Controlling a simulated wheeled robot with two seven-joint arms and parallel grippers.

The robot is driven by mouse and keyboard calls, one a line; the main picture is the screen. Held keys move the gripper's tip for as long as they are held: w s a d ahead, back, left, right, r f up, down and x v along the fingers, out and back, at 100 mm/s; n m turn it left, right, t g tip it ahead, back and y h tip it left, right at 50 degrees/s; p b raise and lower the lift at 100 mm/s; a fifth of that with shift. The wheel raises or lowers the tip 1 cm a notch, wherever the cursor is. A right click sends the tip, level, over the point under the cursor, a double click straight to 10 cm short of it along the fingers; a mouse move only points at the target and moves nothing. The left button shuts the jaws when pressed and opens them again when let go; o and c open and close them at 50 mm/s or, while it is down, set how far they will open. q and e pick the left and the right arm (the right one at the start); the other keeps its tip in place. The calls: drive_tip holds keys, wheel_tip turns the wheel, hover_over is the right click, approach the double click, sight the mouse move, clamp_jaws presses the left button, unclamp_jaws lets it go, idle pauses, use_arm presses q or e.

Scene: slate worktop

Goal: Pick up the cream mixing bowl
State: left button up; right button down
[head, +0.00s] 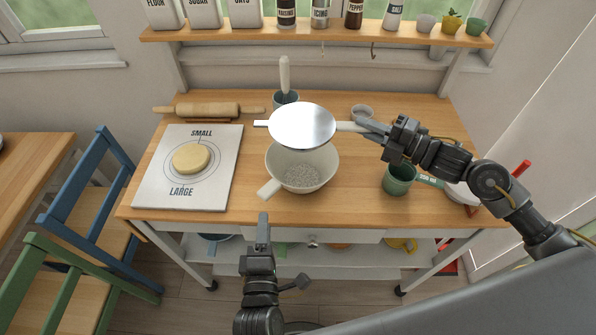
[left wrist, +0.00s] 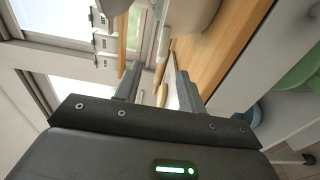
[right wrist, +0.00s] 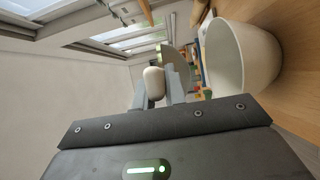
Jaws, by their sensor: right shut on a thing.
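The cream mixing bowl (head: 322,178) stands upright on the worktop with pale grainy stuff inside. Its stubby handle (head: 268,188) points to the front left. The bowl also shows large in the right wrist view (right wrist: 240,55). My right gripper (head: 371,129) is shut on the pale handle (right wrist: 153,84) of a sieve (head: 302,125), held above the bowl's back part and hiding some of its far rim. My left gripper (head: 264,228) is in front of the worktop edge, left of and below the bowl handle, apart from it. Its fingers are parted and empty.
A scale board (head: 150,190) with a dough disc (head: 191,157) lies at left, a rolling pin (head: 208,109) behind it. A grey pot (head: 286,98) with a utensil stands behind the sieve. A green cup (head: 398,180) stands right of the bowl. A shelf (head: 300,32) crosses the back.

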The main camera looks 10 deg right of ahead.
sight(267, 199)
drive_tip(key=shift+r, duration=0.3)
use_arm(q)
drive_tip(key=p+x, duration=0.2)
drive_tip(key=x, duration=0.4)
drive_tip(key=shift+p, duration=0.3)
use_arm(e)
wheel_tip(267, 199, up, 2)
drive_tip(key=shift+r, duration=0.1)
use_arm(q)
drive_tip(key=shift+w, duration=0.4)
drive_tip(key=shift+w+d+p, duration=0.2)
drive_tip(key=shift+w+p, duration=0.05)
drive_tip(key=shift+p, duration=0.15)
use_arm(e)
drive_tip(key=shift+r, duration=0.35)
use_arm(q)
drive_tip(key=p+x, duration=0.2)
drive_tip(key=x, duration=0.2)
drive_tip(key=shift+d+f, duration=0.15)
drive_tip(key=shift+d, duration=0.05)
use_arm(e)
wheel_tip(267, 199, up, 2)
drive_tip(key=shift+r, duration=0.15)
use_arm(q)
drive_tip(key=shift+w+f, duration=0.1)
drive_tip(key=shift+w, duration=0.2)
drive_tip(key=shift+c, duration=0.3)
clamp_jaws()
